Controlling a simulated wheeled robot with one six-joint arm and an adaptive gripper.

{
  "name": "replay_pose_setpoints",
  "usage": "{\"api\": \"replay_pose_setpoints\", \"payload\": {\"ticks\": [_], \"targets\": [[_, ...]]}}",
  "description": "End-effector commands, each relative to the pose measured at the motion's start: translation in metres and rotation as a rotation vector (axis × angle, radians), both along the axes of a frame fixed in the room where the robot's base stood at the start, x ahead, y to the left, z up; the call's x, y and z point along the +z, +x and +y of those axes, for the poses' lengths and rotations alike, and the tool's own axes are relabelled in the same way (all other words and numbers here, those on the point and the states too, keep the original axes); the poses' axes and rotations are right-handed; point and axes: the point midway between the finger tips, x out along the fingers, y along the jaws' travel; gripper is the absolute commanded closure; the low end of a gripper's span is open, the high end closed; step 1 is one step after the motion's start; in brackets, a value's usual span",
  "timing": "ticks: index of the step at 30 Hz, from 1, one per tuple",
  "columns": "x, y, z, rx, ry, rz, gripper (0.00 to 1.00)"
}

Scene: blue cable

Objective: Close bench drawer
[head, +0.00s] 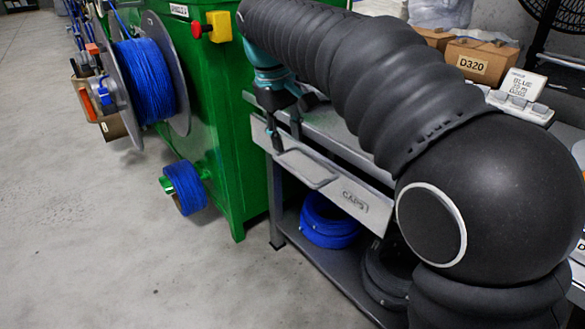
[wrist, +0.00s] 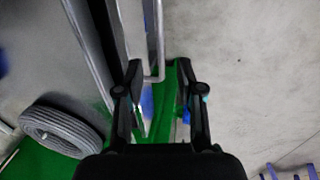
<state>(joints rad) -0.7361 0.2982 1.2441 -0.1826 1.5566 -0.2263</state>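The bench drawer has a grey front labelled CAPS (head: 355,201) and stands out a little from under the grey bench top (head: 345,150). Its pale bar handle (head: 308,170) sticks out from the front. My gripper (head: 287,145) points down at the far end of the handle, close to the drawer front. In the wrist view my gripper (wrist: 159,70) has its two fingers apart. The handle (wrist: 161,40) shows there with its end bend between the fingertips, nearer the left finger. I cannot tell whether a finger touches it.
A green machine (head: 215,100) with a blue cable reel (head: 146,80) stands left of the bench. A smaller blue spool (head: 187,187) sticks out low from it. Blue cable coils (head: 330,222) lie on the lower shelf. The floor (head: 100,240) in front is clear.

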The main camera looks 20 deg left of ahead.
Motion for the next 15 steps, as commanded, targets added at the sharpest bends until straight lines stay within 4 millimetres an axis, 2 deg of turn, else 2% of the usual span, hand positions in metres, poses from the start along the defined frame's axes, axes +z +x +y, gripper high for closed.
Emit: {"api": "replay_pose_setpoints", "payload": {"ticks": [1,6,15], "targets": [[-0.013,0.001,-0.002,-0.001,-0.002,0.003,0.63],[-0.043,0.006,-0.005,-0.001,-0.002,0.003,0.63],[-0.075,0.011,-0.009,0.001,-0.001,0.001,0.63]]}}
